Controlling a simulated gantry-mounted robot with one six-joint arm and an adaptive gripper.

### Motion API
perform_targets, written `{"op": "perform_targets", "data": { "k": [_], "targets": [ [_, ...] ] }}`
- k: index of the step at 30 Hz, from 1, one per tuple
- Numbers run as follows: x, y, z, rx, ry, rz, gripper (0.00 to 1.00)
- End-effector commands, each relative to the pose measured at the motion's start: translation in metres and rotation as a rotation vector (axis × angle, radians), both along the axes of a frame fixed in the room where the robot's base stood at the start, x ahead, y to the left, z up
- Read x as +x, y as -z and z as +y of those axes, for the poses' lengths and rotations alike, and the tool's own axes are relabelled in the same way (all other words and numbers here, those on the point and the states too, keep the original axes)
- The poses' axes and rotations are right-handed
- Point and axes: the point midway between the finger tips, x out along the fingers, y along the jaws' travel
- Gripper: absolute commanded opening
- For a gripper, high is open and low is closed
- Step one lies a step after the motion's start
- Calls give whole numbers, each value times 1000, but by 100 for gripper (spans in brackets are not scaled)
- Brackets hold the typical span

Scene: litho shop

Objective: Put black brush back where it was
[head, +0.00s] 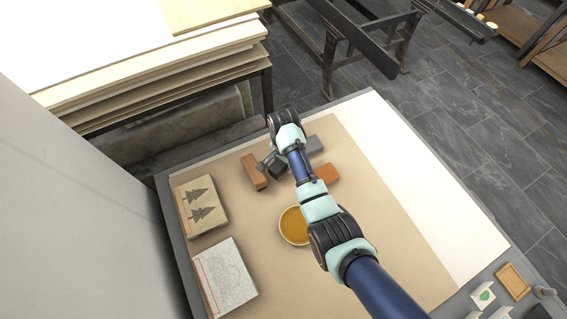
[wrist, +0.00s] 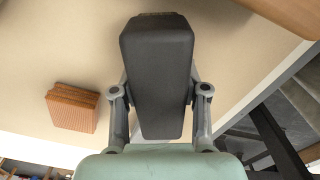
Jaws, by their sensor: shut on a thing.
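The black brush (wrist: 157,75) is a dark, rounded, oblong block that fills the middle of the wrist view. My gripper (wrist: 160,95) is shut on it, with one finger against each long side. In the head view my gripper (head: 268,163) is over the far part of the table, and the dark brush (head: 278,171) shows beside it, partly hidden by my arm. I cannot tell whether the brush touches the paper or is held just above it.
A brown block (head: 254,171) lies close left of my gripper. A grey block (head: 315,145) and an orange-brown block (head: 327,174) lie to its right. An amber bowl (head: 294,226), a tree-printed stone (head: 201,206) and a grey stone (head: 224,276) lie nearer. The right-hand paper is clear.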

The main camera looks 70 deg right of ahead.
Motion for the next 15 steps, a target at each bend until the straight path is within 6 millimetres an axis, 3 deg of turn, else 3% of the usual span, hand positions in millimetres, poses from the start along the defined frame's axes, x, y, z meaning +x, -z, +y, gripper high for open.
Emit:
{"op": "perform_targets", "data": {
  "k": [2, 3, 6, 7, 15],
  "targets": [
    [0, 3, 0, 0, 0, 0, 6],
    [0, 3, 0, 0, 0, 0, 49],
    [0, 2, 0, 0, 0, 0, 66],
    [0, 2, 0, 0, 0, 0, 69],
    [0, 2, 0, 0, 0, 0, 69]
  ]
}}
